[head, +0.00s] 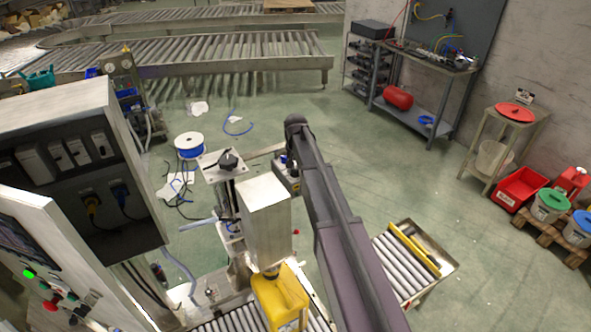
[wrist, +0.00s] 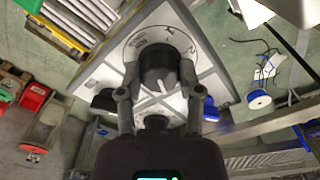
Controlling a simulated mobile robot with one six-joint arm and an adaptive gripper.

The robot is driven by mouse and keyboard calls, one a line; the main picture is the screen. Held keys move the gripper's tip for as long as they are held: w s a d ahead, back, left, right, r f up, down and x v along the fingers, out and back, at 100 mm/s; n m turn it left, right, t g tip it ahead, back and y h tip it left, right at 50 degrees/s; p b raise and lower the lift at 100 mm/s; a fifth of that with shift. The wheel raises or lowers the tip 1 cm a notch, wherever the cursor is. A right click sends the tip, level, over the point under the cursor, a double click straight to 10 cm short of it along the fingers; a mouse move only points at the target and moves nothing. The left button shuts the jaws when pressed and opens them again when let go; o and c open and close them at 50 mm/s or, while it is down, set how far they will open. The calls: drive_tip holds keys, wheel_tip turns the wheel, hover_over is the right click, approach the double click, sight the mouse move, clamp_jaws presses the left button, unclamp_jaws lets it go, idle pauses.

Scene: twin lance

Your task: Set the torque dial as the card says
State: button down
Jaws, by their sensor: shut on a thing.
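In the wrist view, my gripper (wrist: 158,75) is closed around a dark round knob (wrist: 157,60), with one finger on each side. The knob sits in the middle of a pale round scale on a square plate (wrist: 205,50). A second, smaller dark round part (wrist: 156,122) lies below it, close to the gripper's body. I cannot read the scale marks. In the head view, my arm and the pale box hide the gripper and the held knob. A small white card (head: 524,97) stands behind a red disc on a side stand; its print is too small to read.
A pale upright box (head: 265,215) stands left of my arm above a yellow canister (head: 280,298). A plate with a black knob (head: 228,160) stands left of it. A control cabinet (head: 75,150) is at left. Roller conveyors lie behind; open floor is at centre right.

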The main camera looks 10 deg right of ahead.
drive_tip(key=shift+s, duration=0.1)
drive_tip(key=shift+c, duration=1.3)
unclamp_jaws()
drive_tip(key=shift+n, duration=0.3)
